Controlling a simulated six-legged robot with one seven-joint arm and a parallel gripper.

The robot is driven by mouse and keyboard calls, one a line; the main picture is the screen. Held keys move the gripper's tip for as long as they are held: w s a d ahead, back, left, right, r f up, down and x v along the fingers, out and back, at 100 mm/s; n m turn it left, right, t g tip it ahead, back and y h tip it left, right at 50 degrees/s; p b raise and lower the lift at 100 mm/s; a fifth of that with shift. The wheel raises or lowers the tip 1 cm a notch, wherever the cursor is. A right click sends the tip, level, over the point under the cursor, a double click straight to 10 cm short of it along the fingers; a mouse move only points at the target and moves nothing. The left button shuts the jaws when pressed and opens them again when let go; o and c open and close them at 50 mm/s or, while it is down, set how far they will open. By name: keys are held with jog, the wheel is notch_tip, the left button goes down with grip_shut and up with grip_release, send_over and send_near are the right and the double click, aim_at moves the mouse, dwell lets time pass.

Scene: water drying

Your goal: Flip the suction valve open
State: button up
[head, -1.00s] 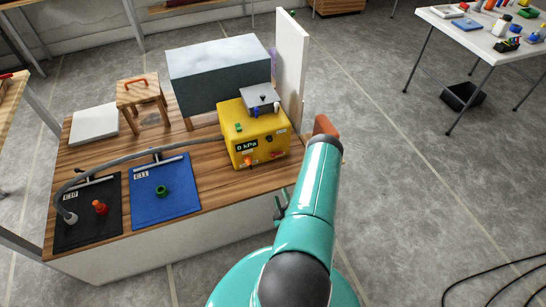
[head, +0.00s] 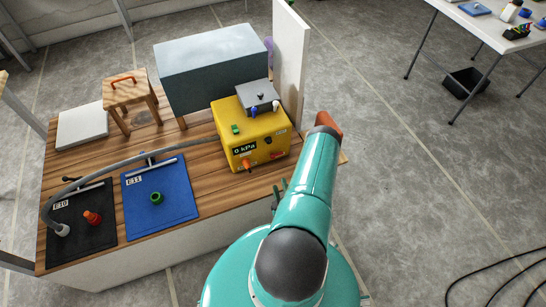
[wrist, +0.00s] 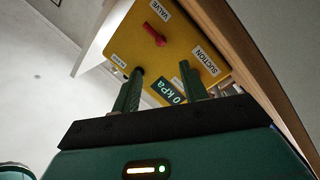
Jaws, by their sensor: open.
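The yellow pump box (head: 262,139) stands on the wooden bench. Its front has a "0 kPa" display (head: 244,148), which also shows in the wrist view (wrist: 167,91). In the wrist view a red valve handle (wrist: 153,34) sits on the yellow panel between the "VALVE" and "SUCTION" labels. My gripper (wrist: 161,68) is open and empty, its two green fingers pointing at the panel. The handle shows beyond the fingertips and is not between them. In the head view my gripper (head: 279,190) is partly hidden by my arm, in front of and below the box.
A grey hose (head: 100,171) runs from the box to the black mat (head: 80,247). A blue mat (head: 180,207) holds a green fitting. A grey block (head: 210,65) and a white upright panel (head: 290,60) stand behind the box.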

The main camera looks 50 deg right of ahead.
aim_at(277, 155)
jog(key=x, duration=1.3)
jog(key=shift+w+d, duration=0.15)
jog(key=shift+w, duration=0.1)
grip_shut()
